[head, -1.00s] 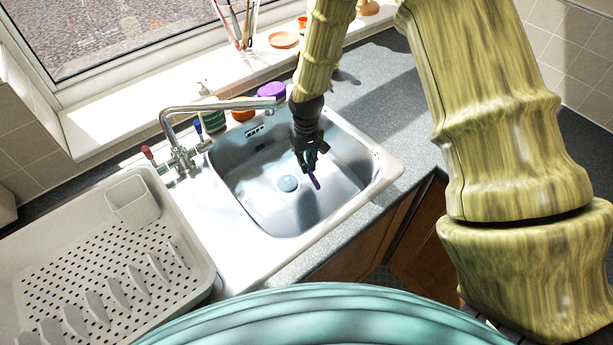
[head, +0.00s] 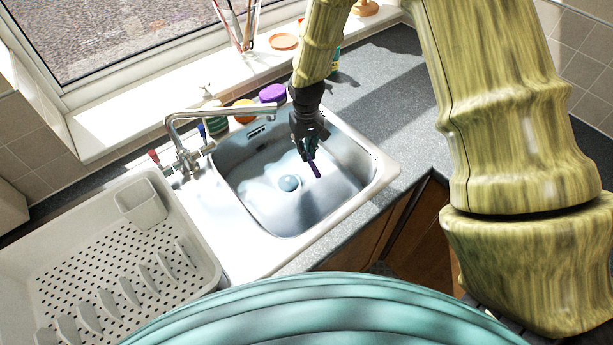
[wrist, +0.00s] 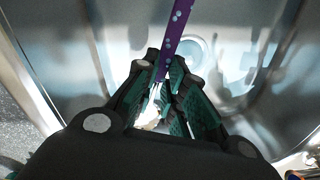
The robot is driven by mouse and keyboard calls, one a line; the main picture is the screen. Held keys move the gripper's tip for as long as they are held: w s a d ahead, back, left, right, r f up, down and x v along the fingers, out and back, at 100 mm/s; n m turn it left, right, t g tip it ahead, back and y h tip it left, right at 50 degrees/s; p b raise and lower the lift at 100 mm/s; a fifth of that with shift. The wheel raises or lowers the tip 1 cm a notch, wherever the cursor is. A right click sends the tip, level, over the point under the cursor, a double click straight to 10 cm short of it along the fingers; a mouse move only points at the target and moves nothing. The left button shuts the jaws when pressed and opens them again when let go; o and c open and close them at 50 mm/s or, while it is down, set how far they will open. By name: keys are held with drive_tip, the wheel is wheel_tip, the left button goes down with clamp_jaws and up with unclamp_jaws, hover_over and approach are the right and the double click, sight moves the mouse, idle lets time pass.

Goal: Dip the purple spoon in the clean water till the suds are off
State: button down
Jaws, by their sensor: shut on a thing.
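My gripper (head: 308,152) is shut on the purple spoon (head: 315,169) over the sink basin (head: 255,205). In the wrist view, the fingers (wrist: 163,75) close around the purple handle (wrist: 175,40), which runs up out of the top of that picture. Pale round spots show on the handle; I cannot tell whether they are suds or a pattern. The part of the spoon behind the fingers is largely hidden. The basin floor looks bluish and glossy, with a round pale blue drain (head: 289,183). No clear waterline shows, so I cannot tell whether the spoon touches water.
The tap (head: 215,113) reaches over the basin's back left, near my arm. A white dish rack (head: 110,260) stands at the left. A green bottle, an orange item and a purple item (head: 272,93) stand behind the sink. The grey counter (head: 385,85) at the right is clear.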

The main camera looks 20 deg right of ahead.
drive_tip(key=shift+r+p, duration=2.3)
drive_tip(key=shift+r, duration=1.35)
drive_tip(key=shift+r, duration=0.1)
wheel_tip(320, 180, up, 4)
drive_tip(key=p, duration=0.2)
drive_tip(key=shift+p, duration=0.4)
drive_tip(key=s+a+f+b, duration=0.1)
drive_tip(key=s+f+b, duration=0.2)
drive_tip(key=f+b, duration=0.3)
drive_tip(key=s+f+m+b, duration=0.1)
drive_tip(key=s+f+b, duration=0.3)
drive_tip(key=f, duration=0.7)
drive_tip(key=shift+s+a+f+b, duration=0.2)
drive_tip(key=shift+s+a+b, duration=0.15)
drive_tip(key=shift+b, duration=0.5)
